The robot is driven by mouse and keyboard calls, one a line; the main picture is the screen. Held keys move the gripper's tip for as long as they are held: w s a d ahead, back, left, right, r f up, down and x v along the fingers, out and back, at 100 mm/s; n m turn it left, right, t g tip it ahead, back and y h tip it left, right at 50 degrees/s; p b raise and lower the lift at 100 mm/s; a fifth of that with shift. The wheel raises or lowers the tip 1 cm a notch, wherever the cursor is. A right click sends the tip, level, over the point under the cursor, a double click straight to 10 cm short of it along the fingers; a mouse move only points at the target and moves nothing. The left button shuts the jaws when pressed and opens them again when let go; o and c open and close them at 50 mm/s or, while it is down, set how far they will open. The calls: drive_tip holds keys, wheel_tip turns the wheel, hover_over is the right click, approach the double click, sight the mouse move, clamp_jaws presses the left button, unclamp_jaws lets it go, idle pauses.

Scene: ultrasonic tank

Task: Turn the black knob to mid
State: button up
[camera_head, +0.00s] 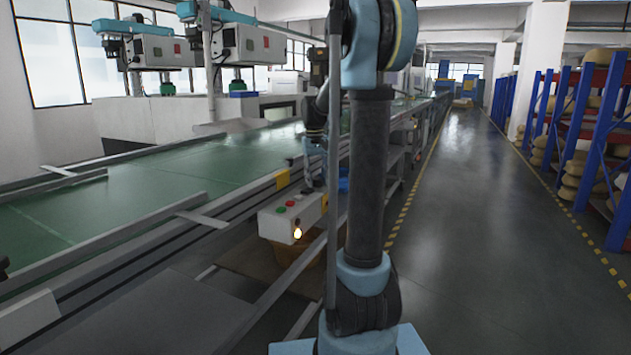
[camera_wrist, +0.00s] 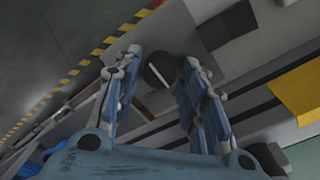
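The black knob (camera_wrist: 158,71) shows in the wrist view as a dark round disc with a pale line across it, on a grey panel. My gripper (camera_wrist: 162,60) is open, with one finger on each side of the knob. I cannot tell whether either finger touches it. In the head view, my gripper (camera_head: 312,178) points down over the far end of a light grey control box (camera_head: 277,224). The knob cannot be made out there.
A green conveyor (camera_head: 150,180) with metal rails runs along the left. A yellow block (camera_head: 282,179) sits on its rail near the box; it also shows in the wrist view (camera_wrist: 300,90). The aisle floor (camera_head: 480,200) at right is clear, with blue racks (camera_head: 590,130) beyond.

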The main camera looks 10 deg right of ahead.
sight(315, 180)
drive_tip(key=shift+s, duration=0.15)
drive_tip(key=shift+r, duration=0.5)
wheel_tip(315, 180, up, 11)
drive_tip(key=shift+a, duration=0.3)
drive_tip(key=shift+f, duration=0.1)
drive_tip(key=s+f+t, duration=0.1)
drive_tip(key=s+f, duration=1.2)
drive_tip(key=s, duration=0.4)
drive_tip(key=s+f+t, duration=0.1)
drive_tip(key=s+f, duration=1.2)
drive_tip(key=s, duration=0.4)
drive_tip(key=shift+s+d+f+m+y, duration=0.25)
drive_tip(key=shift+s+m+y, duration=0.05)
drive_tip(key=shift+s+m, duration=0.1)
